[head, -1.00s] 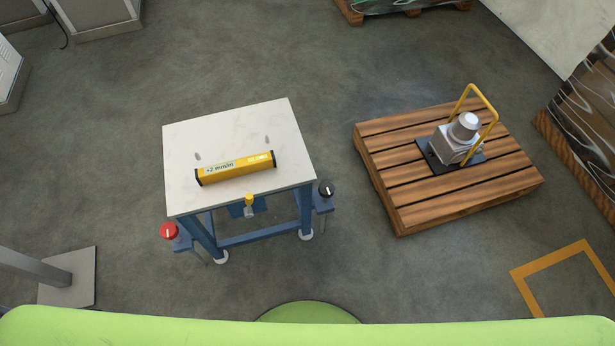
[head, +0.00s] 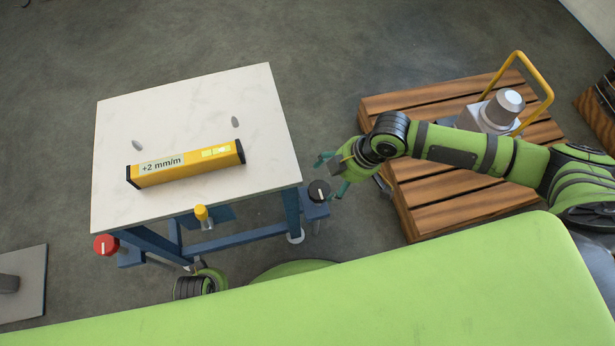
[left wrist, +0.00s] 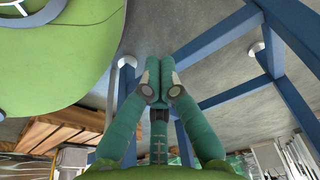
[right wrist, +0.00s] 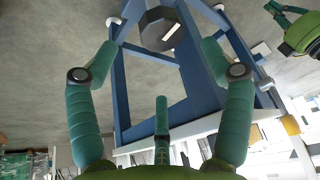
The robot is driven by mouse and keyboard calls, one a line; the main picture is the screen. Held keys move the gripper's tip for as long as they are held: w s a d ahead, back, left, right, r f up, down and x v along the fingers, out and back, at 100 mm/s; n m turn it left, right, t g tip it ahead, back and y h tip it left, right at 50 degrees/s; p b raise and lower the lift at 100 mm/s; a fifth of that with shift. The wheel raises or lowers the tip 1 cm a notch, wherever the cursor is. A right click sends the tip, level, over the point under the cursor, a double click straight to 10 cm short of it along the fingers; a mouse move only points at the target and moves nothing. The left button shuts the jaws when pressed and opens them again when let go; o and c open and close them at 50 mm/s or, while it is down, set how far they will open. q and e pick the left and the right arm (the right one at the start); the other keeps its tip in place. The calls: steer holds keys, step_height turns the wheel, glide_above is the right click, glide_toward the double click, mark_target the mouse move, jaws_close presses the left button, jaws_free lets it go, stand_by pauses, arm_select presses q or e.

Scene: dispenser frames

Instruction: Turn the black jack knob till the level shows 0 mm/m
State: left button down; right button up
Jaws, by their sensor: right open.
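The yellow level (head: 190,162) lies on the white tabletop and its display reads +2 mm/m. The black jack knob (head: 319,191), with a white mark, sits at the table's right front corner. My right gripper (head: 332,174) is open beside it, on the knob's right side. In the right wrist view the knob (right wrist: 160,30) shows ahead, between and beyond the spread fingers (right wrist: 158,62); I see no contact. My left gripper is low by the table's front, mostly hidden in the head view. In the left wrist view its fingertips (left wrist: 159,78) are together, with nothing visible between them.
The blue-legged table (head: 115,205) also has a red knob (head: 105,245) at its left front corner and a yellow-capped part (head: 201,213) at its front edge. A wooden pallet (head: 430,215) with a grey machine (head: 495,112) and yellow handle stands right, beneath my right arm.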

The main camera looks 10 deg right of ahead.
mark_target(319, 190)
steer(key=x, duration=0.2)
steer(key=b+x, duration=0.1)
steer(key=x, duration=0.1)
steer(key=b+x, duration=0.1)
steer(key=x, duration=0.1)
steer(key=shift+s+a+f, duration=0.1)
steer(key=shift+s, duration=0.15)
steer(key=shift+w+a+f, duration=0.1)
steer(key=shift+f, duration=0.2)
arm_select(q)
steer(key=shift+t, duration=0.3)
steer(key=r, duration=0.1)
steer(key=w+r, duration=0.1)
steer(key=r, duration=0.1)
steer(key=w+r, duration=0.1)
steer(key=r, duration=0.1)
steer(key=shift+w+d+r, duration=0.1)
steer(key=shift+w, duration=0.1)
arm_select(e)
steer(key=shift+a, duration=0.1)
steer(key=c, duration=1.1)
